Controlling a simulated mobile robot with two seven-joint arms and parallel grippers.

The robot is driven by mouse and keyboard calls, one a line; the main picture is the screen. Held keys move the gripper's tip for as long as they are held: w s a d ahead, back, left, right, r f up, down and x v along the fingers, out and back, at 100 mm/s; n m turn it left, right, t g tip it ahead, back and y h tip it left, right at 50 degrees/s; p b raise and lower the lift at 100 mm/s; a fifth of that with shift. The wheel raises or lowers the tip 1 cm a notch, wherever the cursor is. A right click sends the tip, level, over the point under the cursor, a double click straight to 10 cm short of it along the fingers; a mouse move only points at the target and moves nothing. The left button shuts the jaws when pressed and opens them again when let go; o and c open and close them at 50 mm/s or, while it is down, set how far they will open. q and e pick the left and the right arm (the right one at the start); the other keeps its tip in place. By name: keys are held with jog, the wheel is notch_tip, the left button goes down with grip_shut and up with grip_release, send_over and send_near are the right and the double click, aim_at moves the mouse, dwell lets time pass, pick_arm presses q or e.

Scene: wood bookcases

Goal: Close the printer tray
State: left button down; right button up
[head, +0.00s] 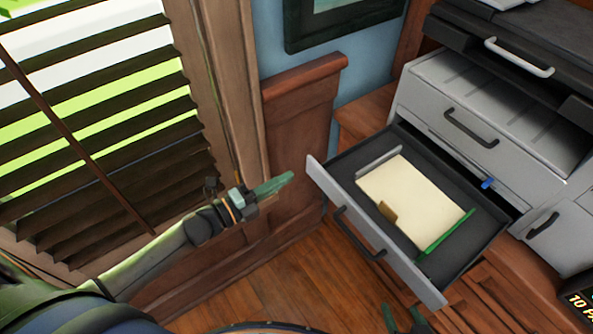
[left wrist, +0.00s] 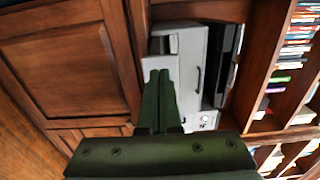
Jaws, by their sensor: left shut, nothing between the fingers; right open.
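The grey printer (head: 505,110) stands at the right in the head view. Its lower tray (head: 404,270) is pulled far out, showing a dark interior, a stack of cream paper (head: 405,198) and a green guide (head: 447,232). A dark handle (head: 358,235) is on the tray's front. My left gripper (head: 288,181) is shut and empty, just left of the tray front's far corner, apart from it. In the left wrist view its closed green fingers (left wrist: 158,100) overlap the printer (left wrist: 190,50). My right gripper (head: 403,318) shows only its open fingertips at the bottom edge, below the tray front.
A window with dark blinds (head: 100,150) is at the left. A wood panel (head: 300,120) stands behind my left gripper. Bare wood floor (head: 285,285) lies left of the tray. Bookshelves (left wrist: 295,60) show in the left wrist view.

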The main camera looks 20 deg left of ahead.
aim_at(308, 166)
pick_arm(q)
jog(key=shift+x, duration=2.05)
pick_arm(e)
jog(key=shift+d+f, duration=0.1)
